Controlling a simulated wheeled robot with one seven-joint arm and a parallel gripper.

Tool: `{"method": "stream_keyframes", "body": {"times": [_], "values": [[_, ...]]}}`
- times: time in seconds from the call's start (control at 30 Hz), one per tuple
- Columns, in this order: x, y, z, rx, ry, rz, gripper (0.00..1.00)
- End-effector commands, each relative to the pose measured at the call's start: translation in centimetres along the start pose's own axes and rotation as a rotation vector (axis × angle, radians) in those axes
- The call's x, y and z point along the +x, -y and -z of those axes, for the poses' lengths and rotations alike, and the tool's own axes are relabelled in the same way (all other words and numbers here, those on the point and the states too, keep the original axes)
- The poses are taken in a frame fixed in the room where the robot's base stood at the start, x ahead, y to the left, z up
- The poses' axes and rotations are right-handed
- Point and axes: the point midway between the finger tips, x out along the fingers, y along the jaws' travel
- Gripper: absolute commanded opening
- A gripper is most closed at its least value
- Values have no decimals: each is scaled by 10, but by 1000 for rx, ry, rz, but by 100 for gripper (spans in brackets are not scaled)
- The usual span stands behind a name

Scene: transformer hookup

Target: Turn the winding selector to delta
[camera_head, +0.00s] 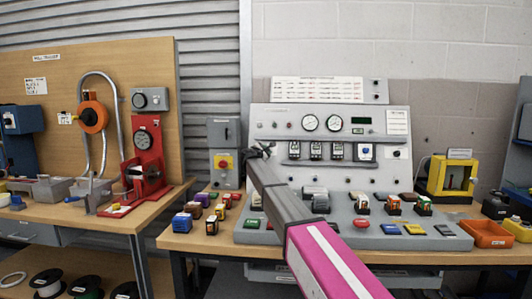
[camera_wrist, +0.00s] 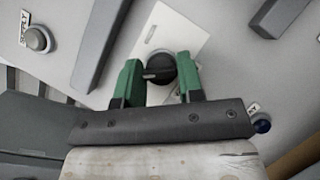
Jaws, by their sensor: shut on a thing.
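The winding selector appears in the wrist view as a black round knob (camera_wrist: 161,60) with a raised bar across it, on a white plate (camera_wrist: 188,30). The bar lies roughly level in that view. My gripper (camera_wrist: 158,74) has its green fingers on both sides of the knob and is shut on it. In the head view my gripper (camera_head: 258,151) is a small dark shape at the left part of the console (camera_head: 262,118). My arm hides the selector there, and its position marks cannot be read.
The console carries two round gauges (camera_head: 321,123) and a row of small meters. Several small blocks and an orange tray (camera_head: 487,235) stand on the bench.

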Motion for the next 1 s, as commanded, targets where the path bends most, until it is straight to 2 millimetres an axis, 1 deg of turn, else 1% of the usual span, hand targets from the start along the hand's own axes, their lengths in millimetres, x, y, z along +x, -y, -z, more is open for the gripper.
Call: {"method": "stream_keyframes", "body": {"times": [0.17, 0.37, 1.0], "values": [[0, 0, 0, 32, 2, 19, 11], [0, -2, 0, 125, 1, 72, 11], [0, -3, -1, 639, 1, 363, 11]]}}
